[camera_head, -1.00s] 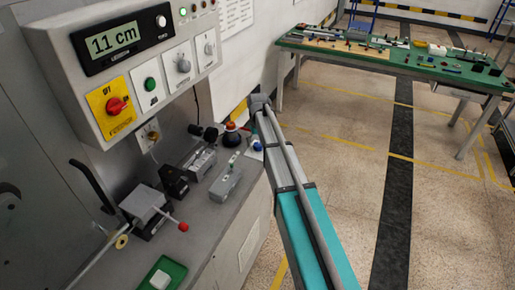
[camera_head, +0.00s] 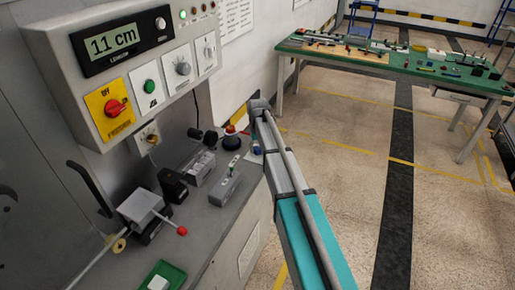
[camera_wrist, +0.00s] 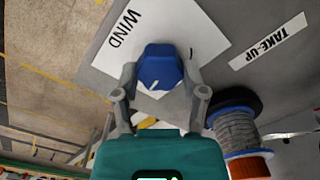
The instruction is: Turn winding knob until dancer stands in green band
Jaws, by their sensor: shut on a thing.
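In the wrist view a blue winding knob (camera_wrist: 160,67) sits on a white plate marked WIND (camera_wrist: 112,45). My gripper (camera_wrist: 160,76) is shut on this knob, one finger on each side. A white pointer line shows on the knob's face. I cannot make out the dancer or a green band in either view.
A TAKE-UP label (camera_wrist: 268,48) and a grey-wound spool (camera_wrist: 237,128) are right of the knob. In the head view the length display (camera_head: 113,42) reads 11 cm, above a red switch (camera_head: 115,107). A green-topped table (camera_head: 400,66) stands at the back right.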

